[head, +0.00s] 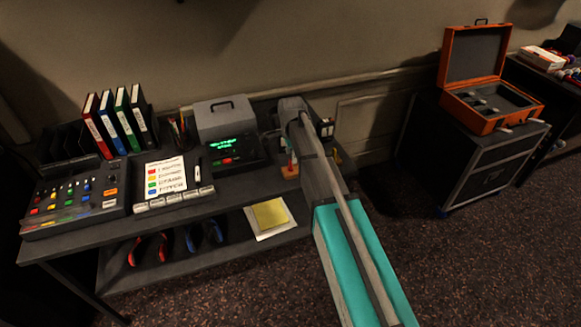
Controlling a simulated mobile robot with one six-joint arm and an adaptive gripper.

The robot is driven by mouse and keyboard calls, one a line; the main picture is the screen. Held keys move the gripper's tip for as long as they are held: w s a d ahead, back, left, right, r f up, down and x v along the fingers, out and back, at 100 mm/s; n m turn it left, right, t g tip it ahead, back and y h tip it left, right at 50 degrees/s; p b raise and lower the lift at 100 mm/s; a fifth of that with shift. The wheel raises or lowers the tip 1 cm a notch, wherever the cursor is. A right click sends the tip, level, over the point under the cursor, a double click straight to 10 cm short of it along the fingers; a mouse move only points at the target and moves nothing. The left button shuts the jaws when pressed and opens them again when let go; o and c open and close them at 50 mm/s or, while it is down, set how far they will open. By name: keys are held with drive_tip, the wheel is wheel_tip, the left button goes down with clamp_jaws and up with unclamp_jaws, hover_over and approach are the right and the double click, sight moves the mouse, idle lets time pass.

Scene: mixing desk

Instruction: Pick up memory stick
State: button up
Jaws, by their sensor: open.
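I cannot make out a memory stick for certain in the head view. A small white object (197,173) lies beside the label card on the desk, but it is too small to identify. My arm reaches from the bottom right to the right end of the desk (105,230). My gripper's fingers are hidden behind the arm's far end, so I cannot see what lies under them.
An open orange case (490,105) stands right. The carpet (470,255) is clear.

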sight(290, 160)
drive_tip(key=shift+f, duration=0.1)
drive_tip(key=shift+w+a+f+b, duration=0.15)
drive_tip(key=shift+f+b, duration=2.35)
drive_tip(key=shift+b, duration=0.15)
drive_tip(key=c, duration=0.8)
